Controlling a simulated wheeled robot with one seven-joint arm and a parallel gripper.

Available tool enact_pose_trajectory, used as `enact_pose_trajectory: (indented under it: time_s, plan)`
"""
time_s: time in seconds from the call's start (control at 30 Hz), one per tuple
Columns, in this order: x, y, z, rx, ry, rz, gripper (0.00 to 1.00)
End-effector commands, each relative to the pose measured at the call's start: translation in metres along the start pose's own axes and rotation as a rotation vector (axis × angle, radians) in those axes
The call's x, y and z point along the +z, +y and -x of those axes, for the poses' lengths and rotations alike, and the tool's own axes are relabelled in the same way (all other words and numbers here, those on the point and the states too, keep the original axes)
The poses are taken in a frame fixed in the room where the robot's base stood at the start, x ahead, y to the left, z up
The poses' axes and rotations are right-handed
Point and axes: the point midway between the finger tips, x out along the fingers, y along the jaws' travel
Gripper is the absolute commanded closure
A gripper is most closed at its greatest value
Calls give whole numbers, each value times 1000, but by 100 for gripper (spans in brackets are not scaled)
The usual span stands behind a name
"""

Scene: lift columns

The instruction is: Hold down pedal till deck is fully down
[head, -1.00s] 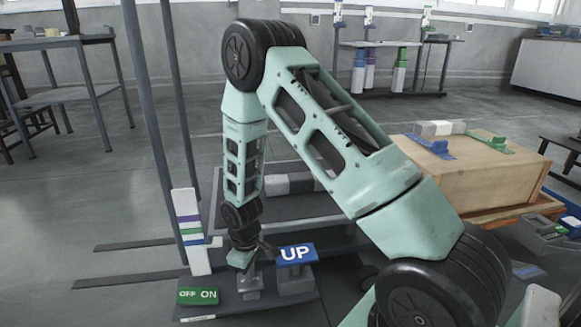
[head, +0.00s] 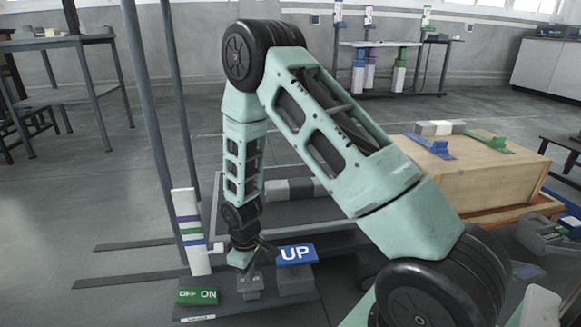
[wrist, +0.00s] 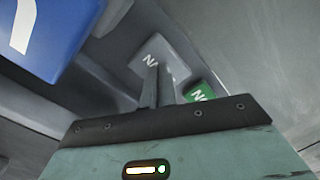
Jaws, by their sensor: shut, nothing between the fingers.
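The lift deck (head: 318,212) is a grey platform behind my arm, partly hidden by it. A grey pedal (head: 250,286) stands on the base plate, left of the blue UP pedal (head: 296,254). My gripper (head: 245,269) points down at the grey pedal. In the wrist view its shut fingers (wrist: 157,86) reach the face of the grey pedal (wrist: 150,50) and appear to press on it; part of its lettering is covered. A white gauge post (head: 190,228) with purple, green and blue bands has a pointer (head: 216,247) near the blue band, below the green one.
A green OFF/ON switch (head: 197,297) sits left of the grey pedal. The blue UP pedal is close on the right. A wooden box (head: 485,180) with small parts on it stands at the right. Open floor lies to the left.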

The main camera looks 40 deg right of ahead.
Motion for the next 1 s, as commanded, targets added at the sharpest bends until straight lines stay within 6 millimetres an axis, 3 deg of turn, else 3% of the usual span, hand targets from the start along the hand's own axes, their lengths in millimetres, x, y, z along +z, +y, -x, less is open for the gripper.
enact_pose_trajectory:
  time_s: [0.27,0.63,1.0]
  plan:
    - [1,0,2,-1,-2,0,100]
    - [1,0,32,-1,-2,0,100]
    - [0,0,30,0,0,0,100]
